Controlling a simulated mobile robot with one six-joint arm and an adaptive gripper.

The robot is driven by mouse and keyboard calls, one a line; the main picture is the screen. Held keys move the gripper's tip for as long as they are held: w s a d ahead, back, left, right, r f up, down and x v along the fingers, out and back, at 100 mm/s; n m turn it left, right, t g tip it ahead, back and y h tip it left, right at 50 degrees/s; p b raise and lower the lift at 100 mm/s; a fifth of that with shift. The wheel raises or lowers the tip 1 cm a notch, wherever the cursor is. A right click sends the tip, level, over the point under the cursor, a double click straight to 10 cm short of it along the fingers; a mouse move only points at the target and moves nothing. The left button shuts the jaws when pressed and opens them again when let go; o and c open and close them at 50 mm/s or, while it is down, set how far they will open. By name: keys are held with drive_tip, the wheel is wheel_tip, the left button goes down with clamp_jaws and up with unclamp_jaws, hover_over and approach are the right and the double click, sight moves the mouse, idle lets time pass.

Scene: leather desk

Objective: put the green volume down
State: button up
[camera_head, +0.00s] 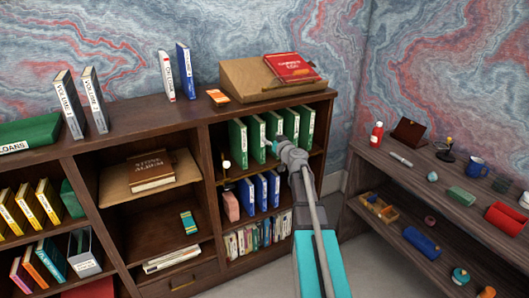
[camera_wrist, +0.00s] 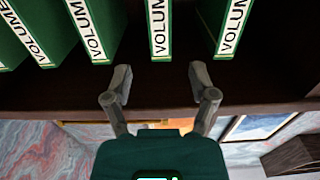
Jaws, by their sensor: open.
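Several green volumes with white "VOLUME" labels stand in a row on the upper shelf of the bookcase's right bay, such as the leftmost one (camera_head: 237,142). My gripper (camera_head: 280,147) is in front of the row, near its middle. In the wrist view my gripper (camera_wrist: 159,78) is open, with its fingers apart and nothing held between them. One green volume (camera_wrist: 159,28) stands straight ahead of the gap, upright among its neighbours, such as the volume to its left (camera_wrist: 92,28). Which volume the task means cannot be told.
Blue binders (camera_head: 260,191) stand on the shelf below. A sloped wooden stand (camera_head: 245,82) with a red book (camera_head: 291,68) is on the bookcase top. A side shelf unit (camera_head: 400,180) with small items stands at the right. Floor shows between the two units.

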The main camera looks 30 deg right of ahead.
drive_tip(key=shift+a, duration=0.1)
drive_tip(key=s+a+f+n+g+y, duration=0.1)
drive_tip(key=s+a+f+g+y, duration=0.2)
drive_tip(key=a, duration=0.5)
drive_tip(key=s+a+f+n+g+y, duration=0.1)
drive_tip(key=s+a+f+g, duration=0.25)
drive_tip(key=a, duration=0.45)
drive_tip(key=s+a+f+n+g+y, duration=0.2)
drive_tip(key=s+a+f, duration=0.15)
drive_tip(key=a, duration=0.45)
drive_tip(key=s+a+f+m+g+h, duration=0.2)
drive_tip(key=s+f+g+h, duration=0.1)
drive_tip(key=s, duration=0.6)
drive_tip(key=s+a+f+m+g+h, duration=0.2)
drive_tip(key=s+f+g, duration=0.3)
drive_tip(key=s, duration=0.5)
drive_tip(key=shift+s+f+g+h, duration=0.3)
drive_tip(key=shift+g+h, duration=0.45)
drive_tip(key=shift+h, duration=0.05)
